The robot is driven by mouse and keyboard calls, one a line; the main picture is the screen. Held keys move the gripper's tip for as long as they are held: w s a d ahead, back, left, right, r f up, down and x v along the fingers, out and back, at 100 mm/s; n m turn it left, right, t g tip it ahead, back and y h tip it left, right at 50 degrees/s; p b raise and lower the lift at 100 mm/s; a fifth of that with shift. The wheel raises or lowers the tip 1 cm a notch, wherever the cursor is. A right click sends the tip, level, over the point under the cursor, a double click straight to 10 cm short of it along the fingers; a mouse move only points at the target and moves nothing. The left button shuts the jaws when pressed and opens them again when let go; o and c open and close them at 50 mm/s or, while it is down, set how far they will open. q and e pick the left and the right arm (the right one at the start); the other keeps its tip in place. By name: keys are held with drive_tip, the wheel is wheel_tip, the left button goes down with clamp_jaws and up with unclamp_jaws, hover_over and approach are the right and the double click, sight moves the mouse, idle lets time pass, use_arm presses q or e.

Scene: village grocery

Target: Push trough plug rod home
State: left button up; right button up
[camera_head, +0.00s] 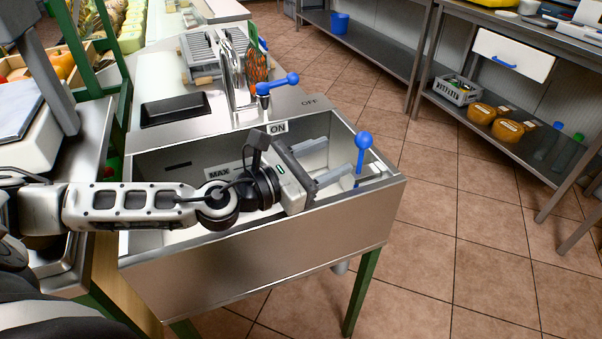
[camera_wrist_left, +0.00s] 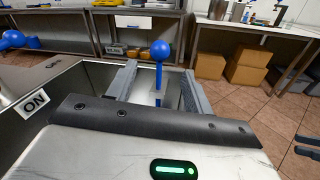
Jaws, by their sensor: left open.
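The plug rod (camera_head: 361,153) stands upright at the right end of the steel trough (camera_head: 260,258) and has a blue ball on top. In the left wrist view the rod (camera_wrist_left: 159,76) shows between my two fingers, beyond the gripper body, with its ball higher than them. My left gripper (camera_head: 340,154) is open over the trough, with its fingers pointing right toward the rod. I cannot tell whether the fingers touch it. The rod's lower end and the drain are not clear to see. My right gripper is not in view.
A blue-handled tap (camera_head: 277,84) stands at the trough's back rim, with ON and OFF labels. A rack of plates (camera_head: 200,55) stands behind on the counter. Steel shelving (camera_head: 500,105) with boxes and bottles is at the right. The tiled floor between is clear.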

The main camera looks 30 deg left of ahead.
use_arm(q)
drive_tip(key=b+v, duration=0.1)
drive_tip(key=v, duration=0.4)
drive_tip(key=shift+s, duration=0.15)
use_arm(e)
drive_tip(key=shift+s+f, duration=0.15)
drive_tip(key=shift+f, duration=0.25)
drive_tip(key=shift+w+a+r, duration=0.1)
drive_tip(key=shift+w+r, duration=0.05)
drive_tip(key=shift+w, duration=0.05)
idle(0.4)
use_arm(q)
drive_tip(key=shift+s, duration=0.1)
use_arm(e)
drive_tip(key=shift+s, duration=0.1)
